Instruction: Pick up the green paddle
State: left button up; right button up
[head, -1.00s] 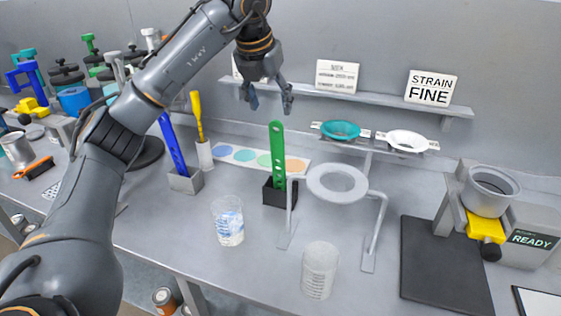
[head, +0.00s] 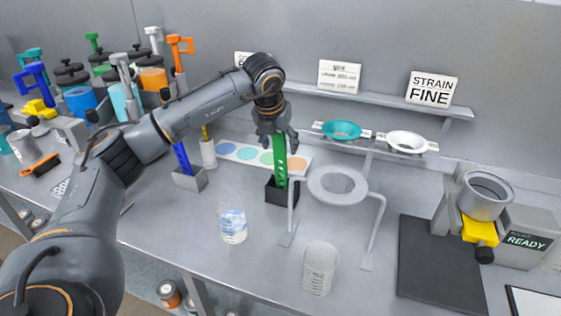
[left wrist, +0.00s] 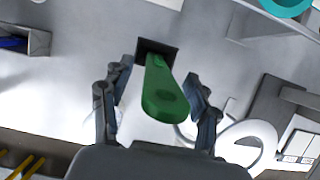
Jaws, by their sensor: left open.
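The green paddle (head: 280,162) stands upright in a small black holder (head: 283,193) on the grey bench, just left of the white ring stand. My left gripper (head: 278,142) points down over the paddle's upper end. In the left wrist view the green paddle (left wrist: 165,92) lies between the two spread fingers (left wrist: 158,105), with a visible gap on each side. The left gripper is open and holds nothing. The paddle's top is partly hidden by the gripper in the head view. My right gripper is not in view.
The ring stand (head: 338,185) is close on the paddle's right. A clear cup (head: 232,222) and a translucent beaker (head: 319,268) stand in front. A blue paddle (head: 182,158) sits in a grey holder to the left. A shelf (head: 370,98) with signs runs behind.

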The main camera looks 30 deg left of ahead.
pick_arm(q)
jog(key=shift+w+f, duration=0.1)
jog(key=shift+f, duration=0.1)
jog(key=c, duration=1.2)
jog(key=shift+c, duration=0.2)
jog(key=shift+r, duration=0.15)
